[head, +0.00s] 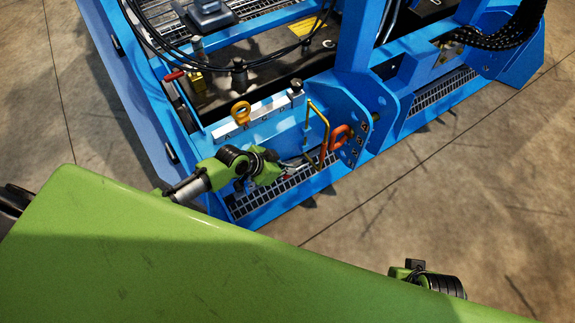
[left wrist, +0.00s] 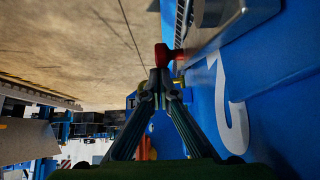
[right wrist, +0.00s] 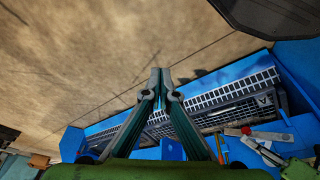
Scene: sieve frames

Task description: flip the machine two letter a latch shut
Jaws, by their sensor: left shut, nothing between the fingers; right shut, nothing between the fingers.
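In the left wrist view, a latch with a red knob (left wrist: 166,54) and a grey metal body (left wrist: 212,14) sits on a blue panel marked with a white 2 (left wrist: 229,110). My left gripper (left wrist: 158,78) is shut and empty. Its tips are just below the knob in the picture; I cannot tell whether they touch it. No letter is readable beside this latch. In the head view my left gripper (head: 303,161) is at the blue machine's front (head: 262,215). My right gripper (right wrist: 160,78) is shut and empty.
A yellow eye (head: 241,112) stands on a white lettered strip (head: 262,110). Black cables hang above the machine. Bare concrete floor (head: 470,180) lies at the right.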

